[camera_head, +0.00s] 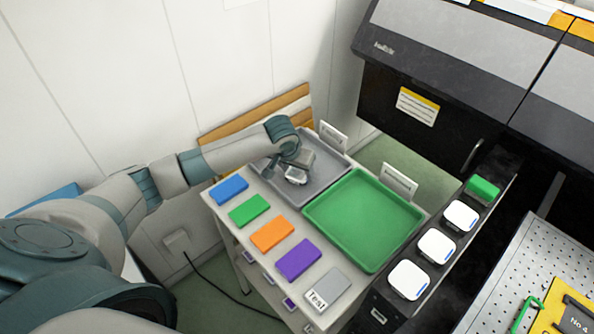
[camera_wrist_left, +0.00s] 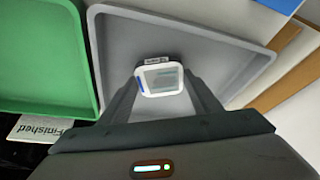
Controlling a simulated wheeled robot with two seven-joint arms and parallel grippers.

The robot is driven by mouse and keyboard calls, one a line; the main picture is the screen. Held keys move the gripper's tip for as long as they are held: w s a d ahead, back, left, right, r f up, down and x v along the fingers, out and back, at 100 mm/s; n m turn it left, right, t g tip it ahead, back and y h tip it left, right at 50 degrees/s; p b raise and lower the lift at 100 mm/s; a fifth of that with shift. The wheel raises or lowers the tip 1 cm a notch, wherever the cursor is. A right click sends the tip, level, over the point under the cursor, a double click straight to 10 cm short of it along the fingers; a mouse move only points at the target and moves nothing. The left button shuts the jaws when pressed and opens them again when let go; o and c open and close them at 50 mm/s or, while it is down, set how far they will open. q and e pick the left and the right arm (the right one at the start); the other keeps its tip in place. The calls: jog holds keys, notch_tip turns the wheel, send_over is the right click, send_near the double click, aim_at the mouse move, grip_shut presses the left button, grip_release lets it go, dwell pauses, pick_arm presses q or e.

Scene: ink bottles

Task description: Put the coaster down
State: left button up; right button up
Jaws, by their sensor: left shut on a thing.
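My left gripper (camera_wrist_left: 162,95) is shut on the coaster (camera_wrist_left: 160,78), a small squarish piece with a white rim, rounded corners, a greyish middle and a blue strip at one side. In the head view the left gripper (camera_head: 292,172) is over the grey tray (camera_head: 328,158), and the pale coaster (camera_head: 297,178) shows at its tips. In the wrist view the grey tray (camera_wrist_left: 215,50) lies beyond the fingers. I cannot tell whether the coaster touches the tray floor. My right gripper is not in view.
The green tray (camera_head: 362,222) stands beside the grey one. Blue (camera_head: 229,190), green (camera_head: 249,210), orange (camera_head: 272,235), purple (camera_head: 299,260) and grey (camera_head: 321,289) blocks line the table's front left. Several white pieces, one at the front (camera_head: 408,280), stand in a row at the right.

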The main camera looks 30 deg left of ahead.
pick_arm(q)
jog(key=shift+f, duration=0.5)
jog(key=shift+f, duration=0.1)
jog(key=o, duration=1.1)
jog(key=shift+o, duration=0.2)
